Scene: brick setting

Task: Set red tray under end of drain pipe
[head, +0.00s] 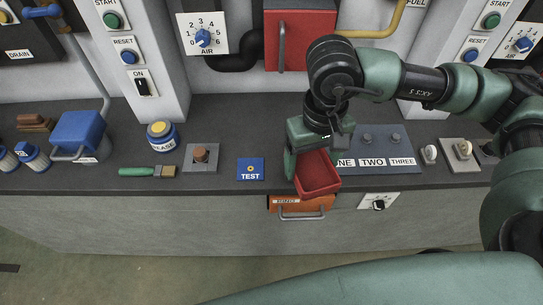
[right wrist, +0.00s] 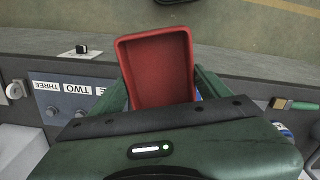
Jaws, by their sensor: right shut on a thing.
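The red tray (head: 318,188) is a small open box held by my right gripper (head: 308,160) near the front edge of the counter. In the right wrist view the tray (right wrist: 158,72) sits between the green fingers (right wrist: 160,90), its empty inside showing. The gripper is shut on it, and the tray looks tilted. A panel marked DRAIN (head: 20,54) is at the upper left, and a grey pipe (head: 88,68) runs down from there toward the counter. The pipe's lower end is near the blue bin, and its exact opening is hard to tell. My left gripper is not in view.
The blue bin (head: 78,130), a GREASE jar (head: 161,135), a green-handled brush (head: 147,172), a brown knob on a plate (head: 200,155) and a blue TEST plate (head: 250,169) stand along the counter left of the tray. An orange drawer (head: 300,205) is below it.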

